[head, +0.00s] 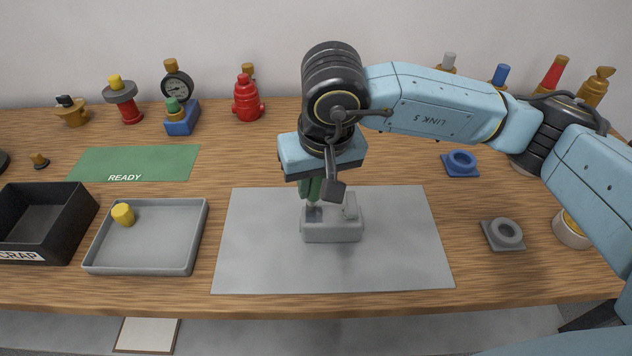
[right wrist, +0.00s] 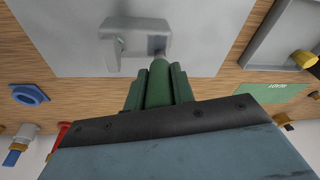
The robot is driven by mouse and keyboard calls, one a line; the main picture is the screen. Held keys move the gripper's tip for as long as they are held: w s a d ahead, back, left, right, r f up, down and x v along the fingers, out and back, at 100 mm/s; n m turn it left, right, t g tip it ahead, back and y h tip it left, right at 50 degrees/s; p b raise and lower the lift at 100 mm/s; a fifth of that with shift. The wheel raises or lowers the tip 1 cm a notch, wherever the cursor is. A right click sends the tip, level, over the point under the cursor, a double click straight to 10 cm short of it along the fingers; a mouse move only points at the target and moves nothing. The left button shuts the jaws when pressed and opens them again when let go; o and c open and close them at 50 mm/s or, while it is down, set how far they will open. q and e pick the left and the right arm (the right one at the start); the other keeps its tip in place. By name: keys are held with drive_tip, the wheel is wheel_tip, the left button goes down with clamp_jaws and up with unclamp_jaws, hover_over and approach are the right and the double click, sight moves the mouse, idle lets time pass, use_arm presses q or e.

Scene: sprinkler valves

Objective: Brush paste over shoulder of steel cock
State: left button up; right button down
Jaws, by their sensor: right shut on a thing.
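My right gripper (head: 312,186) is over the grey mat and points down. It is shut on a green cylindrical handle, which shows between its fingers in the right wrist view (right wrist: 159,84). The handle's lower end is at a grey block (head: 332,230) with raised parts, on the mat; whether they touch I cannot tell. The block also shows in the right wrist view (right wrist: 130,42). Bristles and paste cannot be made out. I cannot tell for certain which thing is the steel cock; a silver-topped part (head: 449,60) stands at the back, partly hidden by my arm. My left gripper is not in view.
The grey mat (head: 250,265) is clear around the block. A grey tray (head: 150,269) with a yellow piece (head: 123,214) and a black scrap box (head: 75,236) lie left. The green ready mat (head: 130,160) is bare. Several valves line the back. A round pot (head: 568,236) stands right.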

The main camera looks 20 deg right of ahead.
drive_tip(key=p+v, duration=0.1)
drive_tip(key=v, duration=0.2)
drive_tip(key=w+p+v, duration=0.1)
drive_tip(key=v, duration=0.2)
drive_tip(key=shift+w+a, duration=0.1)
drive_tip(key=shift+a, duration=0.1)
drive_tip(key=shift+r+p, duration=0.3)
drive_tip(key=shift+r, duration=0.25)
